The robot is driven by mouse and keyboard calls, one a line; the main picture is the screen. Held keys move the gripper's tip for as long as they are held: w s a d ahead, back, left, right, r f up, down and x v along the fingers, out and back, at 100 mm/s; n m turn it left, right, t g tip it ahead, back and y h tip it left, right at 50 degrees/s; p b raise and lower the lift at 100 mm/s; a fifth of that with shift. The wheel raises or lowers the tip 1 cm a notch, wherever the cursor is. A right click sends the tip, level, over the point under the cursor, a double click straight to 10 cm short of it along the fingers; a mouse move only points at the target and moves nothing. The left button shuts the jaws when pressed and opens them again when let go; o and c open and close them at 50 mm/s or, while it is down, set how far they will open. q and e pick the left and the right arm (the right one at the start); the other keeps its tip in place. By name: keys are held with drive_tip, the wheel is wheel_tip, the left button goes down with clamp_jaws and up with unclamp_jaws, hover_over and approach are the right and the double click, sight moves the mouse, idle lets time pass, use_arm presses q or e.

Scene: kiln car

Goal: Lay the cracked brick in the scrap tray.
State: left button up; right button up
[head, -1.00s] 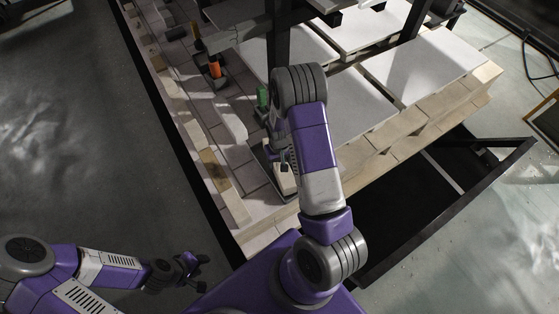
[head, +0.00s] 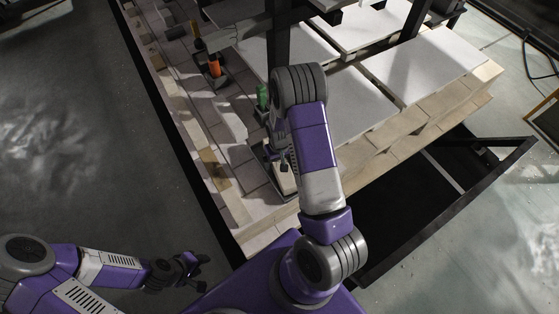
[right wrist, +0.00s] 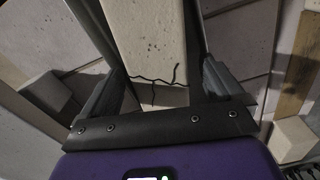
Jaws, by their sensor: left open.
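The cracked brick (right wrist: 155,50) is cream, with dark jagged crack lines near its near end in the right wrist view. My right gripper (right wrist: 148,28) has its fingers close along both sides of it and appears shut on it. In the head view the right arm hides most of this gripper, and a pale brick end (head: 286,183) shows beside it. A dark-edged flat tray (head: 256,154) lies under that spot, partly hidden. I cannot tell whether the brick touches it. My left gripper (head: 194,268) is open and empty at lower left, away from the bricks.
The kiln car's brick deck (head: 262,206) holds an orange item (head: 214,66), a green item (head: 263,97) and a loose pale brick (head: 231,119). Dark posts (head: 279,45) and white slabs (head: 415,65) stand close to my right arm. The floor at left is clear.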

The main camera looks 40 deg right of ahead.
drive_tip(key=shift+r, duration=0.1)
idle(0.6)
drive_tip(key=shift+r+p, duration=3.1)
drive_tip(key=shift+r, duration=0.8)
wheel_tip(320, 180, up, 8)
drive_tip(key=p, duration=0.2)
drive_tip(key=shift+f, duration=0.2)
